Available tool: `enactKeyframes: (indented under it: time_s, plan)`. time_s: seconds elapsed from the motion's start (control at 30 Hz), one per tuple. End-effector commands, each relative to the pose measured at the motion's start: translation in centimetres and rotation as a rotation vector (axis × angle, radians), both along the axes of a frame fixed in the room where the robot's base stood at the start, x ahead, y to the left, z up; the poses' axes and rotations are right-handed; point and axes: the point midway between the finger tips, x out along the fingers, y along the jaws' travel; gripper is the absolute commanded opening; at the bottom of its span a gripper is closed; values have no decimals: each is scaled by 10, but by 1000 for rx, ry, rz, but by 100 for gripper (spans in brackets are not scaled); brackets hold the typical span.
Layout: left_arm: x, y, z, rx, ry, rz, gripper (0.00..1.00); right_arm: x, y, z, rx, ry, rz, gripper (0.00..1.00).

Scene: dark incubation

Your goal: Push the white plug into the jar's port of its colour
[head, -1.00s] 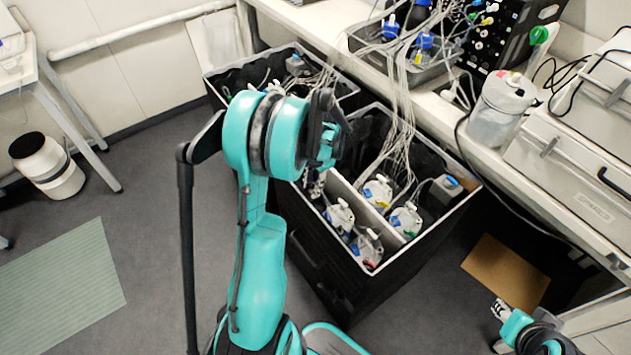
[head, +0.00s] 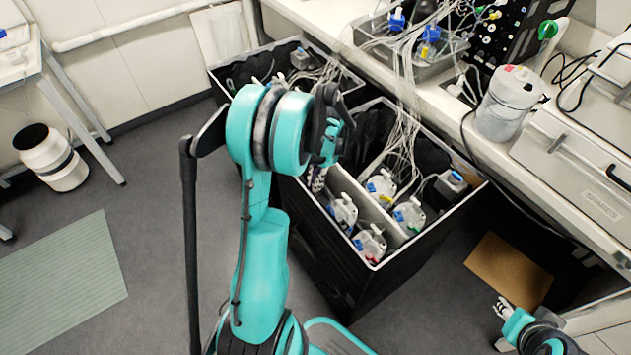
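Several translucent jars with white caps and coloured ports stand in the front black crate (head: 408,262). One jar (head: 371,243) is in its near corner, with another jar (head: 343,211) behind it to the left. Two more are a jar (head: 409,214) and a jar (head: 381,187) across the pale divider. I cannot make out the white plug or which port matches it. My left gripper (head: 318,180) hangs over the crate's left side, largely hidden by my wrist; I cannot see what it holds. My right gripper (head: 504,307) is at the lower right, away from the crate.
Thin white tubes (head: 405,110) run from the bench tray (head: 440,70) down into the crate. A second black crate (head: 222,88) stands behind. A large translucent container (head: 508,105) is on the bench. A brown mat (head: 507,272) lies on the floor at right.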

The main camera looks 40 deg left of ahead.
Motion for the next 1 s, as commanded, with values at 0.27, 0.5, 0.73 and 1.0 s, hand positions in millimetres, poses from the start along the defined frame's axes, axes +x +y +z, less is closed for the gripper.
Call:
enactKeyframes:
  time_s: [0.27,0.5,0.73,1.0]
  plan:
    - [0,0,0,0,0,0,0,0,0,0,0,0,0,36]
    - [0,0,2,0,0,0,0,0,0,2,0,0,0,36]
    - [0,0,11,0,0,0,0,0,0,8,0,0,0,36]
    - [0,0,21,0,0,0,0,0,0,15,0,0,0,36]
